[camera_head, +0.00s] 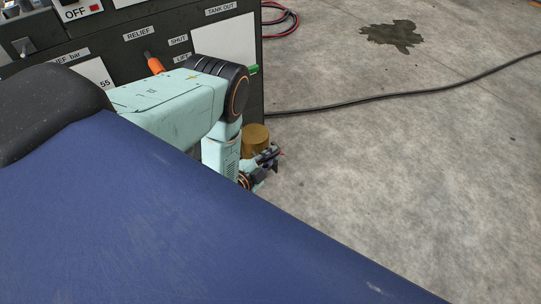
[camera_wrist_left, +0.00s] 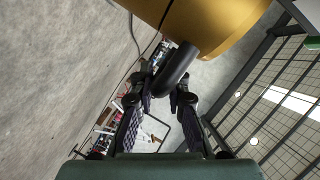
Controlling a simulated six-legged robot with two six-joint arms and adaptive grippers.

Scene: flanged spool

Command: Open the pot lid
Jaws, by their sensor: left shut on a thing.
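A brass-coloured round thing (camera_head: 256,139), which looks like the pot lid, shows just right of the dark panel. It fills the top of the left wrist view (camera_wrist_left: 215,22). A dark, thick bar-like handle (camera_wrist_left: 176,67) sticks out from its lower edge. My left gripper (camera_head: 267,162) is low beside the brass thing. In the left wrist view its two fingers (camera_wrist_left: 167,91) are shut on the end of the dark handle. The pot body cannot be told apart from the lid. My right gripper is not in view.
A dark panel (camera_head: 125,60) with labels, an orange-handled lever (camera_head: 153,63) and a green lever (camera_head: 253,69) stands behind my left arm. A black cable (camera_head: 400,97) crosses the concrete floor. A dark stain (camera_head: 392,35) lies farther back. The floor at right is clear.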

